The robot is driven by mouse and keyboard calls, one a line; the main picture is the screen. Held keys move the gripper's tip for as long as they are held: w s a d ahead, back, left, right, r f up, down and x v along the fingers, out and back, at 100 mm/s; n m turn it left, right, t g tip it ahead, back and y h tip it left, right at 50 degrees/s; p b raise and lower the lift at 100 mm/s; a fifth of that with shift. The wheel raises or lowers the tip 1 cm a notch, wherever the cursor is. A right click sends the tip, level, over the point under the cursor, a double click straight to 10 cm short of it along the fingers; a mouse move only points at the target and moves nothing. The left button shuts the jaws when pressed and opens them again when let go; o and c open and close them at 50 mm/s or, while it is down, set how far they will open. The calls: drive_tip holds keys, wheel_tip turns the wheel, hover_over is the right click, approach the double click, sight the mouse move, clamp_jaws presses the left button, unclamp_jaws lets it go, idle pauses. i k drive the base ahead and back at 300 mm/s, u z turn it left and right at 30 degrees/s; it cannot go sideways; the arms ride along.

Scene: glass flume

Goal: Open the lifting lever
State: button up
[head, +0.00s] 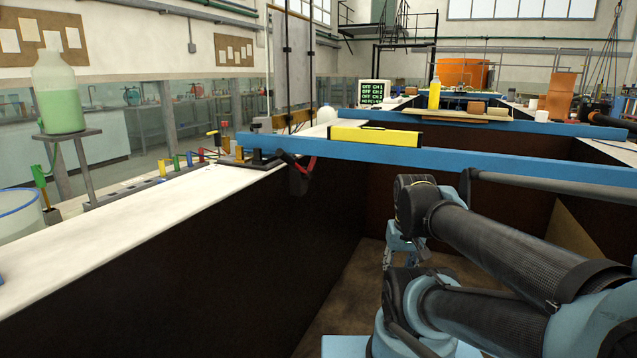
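I cannot tell for sure which part is the lifting lever. A red and black handle (305,166) hangs at the left end of the blue crossbeam, beside a small black fitting on the white ledge. My arm is folded at the lower right, apart from all of these. Its end, seemingly the part below the dark joint (400,250), is mostly hidden, and the fingers cannot be made out.
The blue crossbeam (480,164) spans the dark-walled channel ahead, with a yellow level (375,136) on it. The white ledge (130,215) runs along the left. A bottle of green liquid (60,95) stands on a stand at the left. The channel floor left of my arm is clear.

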sight(280, 153)
drive_tip(key=k, duration=1)
drive_tip(key=z, duration=0.85)
drive_tip(key=i, duration=1.5)
drive_tip(key=u, duration=2.1)
